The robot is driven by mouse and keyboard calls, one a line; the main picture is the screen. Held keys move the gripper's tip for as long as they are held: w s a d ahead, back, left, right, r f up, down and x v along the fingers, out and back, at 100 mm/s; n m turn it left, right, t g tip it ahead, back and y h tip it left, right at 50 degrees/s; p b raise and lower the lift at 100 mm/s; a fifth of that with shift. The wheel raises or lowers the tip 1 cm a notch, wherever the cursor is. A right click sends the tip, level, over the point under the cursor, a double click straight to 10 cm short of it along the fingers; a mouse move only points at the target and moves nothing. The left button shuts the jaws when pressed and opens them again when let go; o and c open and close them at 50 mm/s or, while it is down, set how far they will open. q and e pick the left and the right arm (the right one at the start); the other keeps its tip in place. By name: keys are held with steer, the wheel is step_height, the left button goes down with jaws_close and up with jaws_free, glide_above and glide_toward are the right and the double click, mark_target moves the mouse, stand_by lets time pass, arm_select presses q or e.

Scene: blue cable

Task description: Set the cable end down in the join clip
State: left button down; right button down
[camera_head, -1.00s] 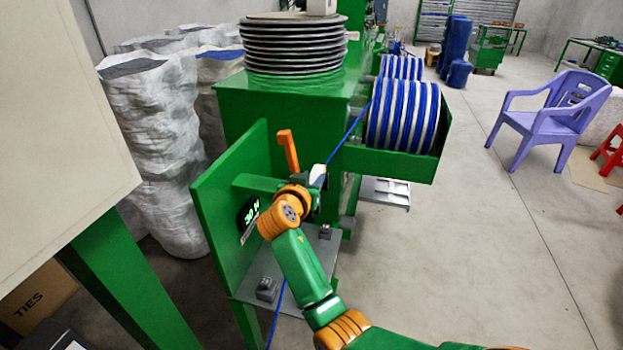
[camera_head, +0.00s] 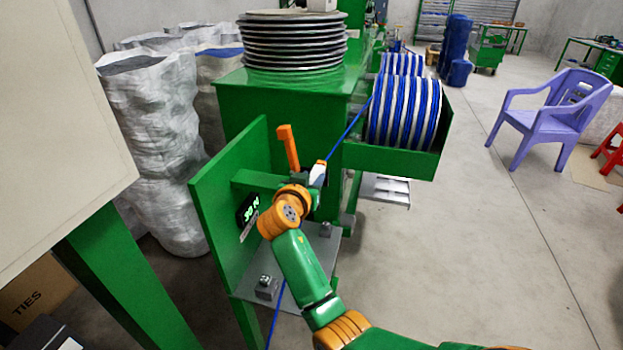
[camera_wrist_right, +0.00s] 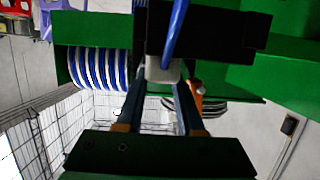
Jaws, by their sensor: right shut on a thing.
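My right gripper (camera_head: 318,176) is shut on the blue cable (camera_head: 347,137), which runs down to it from the striped spool. In the right wrist view the blue cable (camera_wrist_right: 176,28) passes a dark block and meets a pale piece between my two fingers (camera_wrist_right: 162,100). Two small grey clips sit on the grey shelf (camera_head: 303,268): a near clip (camera_head: 266,287) and a far clip (camera_head: 325,230). I cannot tell which is the join clip. The gripper is above and beyond the far clip. Another blue cable length (camera_head: 276,315) hangs below the near clip. My left gripper is not in view.
A green upright panel (camera_head: 215,200) with a lit display (camera_head: 250,211) borders the shelf on the left. An orange lever (camera_head: 288,147) stands behind my gripper. The blue-and-white spool (camera_head: 404,113) is behind right. Open floor lies to the right, before the purple chair (camera_head: 555,115).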

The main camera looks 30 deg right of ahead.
steer(key=shift+f, duration=0.15)
steer(key=shift+c, duration=2.3)
jaws_free()
steer(key=shift+s, duration=0.1)
steer(key=b+v, duration=0.1)
steer(key=v, duration=0.6)
steer(key=shift+b, duration=0.35)
